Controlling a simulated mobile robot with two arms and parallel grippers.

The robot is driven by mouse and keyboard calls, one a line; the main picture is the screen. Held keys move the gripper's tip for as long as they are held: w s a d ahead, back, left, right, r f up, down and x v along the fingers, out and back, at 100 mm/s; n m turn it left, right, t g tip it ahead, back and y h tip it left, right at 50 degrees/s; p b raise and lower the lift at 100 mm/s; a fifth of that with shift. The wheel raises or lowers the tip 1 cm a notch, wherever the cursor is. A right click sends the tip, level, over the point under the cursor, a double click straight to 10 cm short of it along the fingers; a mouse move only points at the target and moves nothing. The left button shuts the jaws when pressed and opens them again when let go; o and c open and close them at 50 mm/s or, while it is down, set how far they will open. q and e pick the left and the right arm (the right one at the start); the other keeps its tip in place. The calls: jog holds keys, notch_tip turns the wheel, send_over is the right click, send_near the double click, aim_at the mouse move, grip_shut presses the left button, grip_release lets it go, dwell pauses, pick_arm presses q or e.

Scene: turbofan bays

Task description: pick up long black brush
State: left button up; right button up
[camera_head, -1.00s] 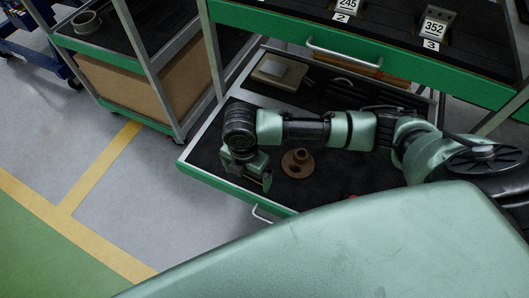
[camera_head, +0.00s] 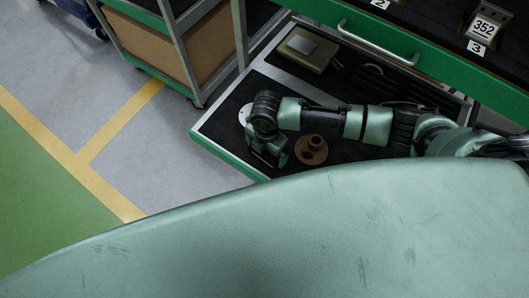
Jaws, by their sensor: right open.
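My right gripper (camera_head: 267,157) hangs open and empty over the left front part of the pulled-out black-lined drawer (camera_head: 222,140). It is just left of a brown flanged part. Long dark shapes lie in the back part of the drawer, beyond my right forearm. They are dark on dark, and I cannot tell whether one is the long black brush. My forearm crosses the drawer and hides part of it. My left gripper is not in view.
The brown flanged part (camera_head: 312,149) stands in the drawer. A tan box with a grey top (camera_head: 306,48) lies at the back left. A green-edged upper drawer with a metal handle (camera_head: 378,42) overhangs behind. Another cart (camera_head: 178,49) stands left. A large pale-green surface fills the foreground.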

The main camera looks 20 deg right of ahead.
aim_at(266, 151)
jog(key=c, duration=1.3)
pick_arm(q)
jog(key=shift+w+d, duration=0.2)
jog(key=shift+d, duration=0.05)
pick_arm(e)
jog(key=shift+o, duration=0.2)
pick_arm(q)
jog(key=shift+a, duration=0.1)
pick_arm(e)
jog(key=shift+r, duration=0.1)
jog(key=shift+r, duration=0.55)
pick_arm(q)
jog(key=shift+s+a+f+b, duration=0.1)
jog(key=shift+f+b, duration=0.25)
pick_arm(e)
notch_tip(266, 151, up, 19)
jog(key=shift+f, duration=0.1)
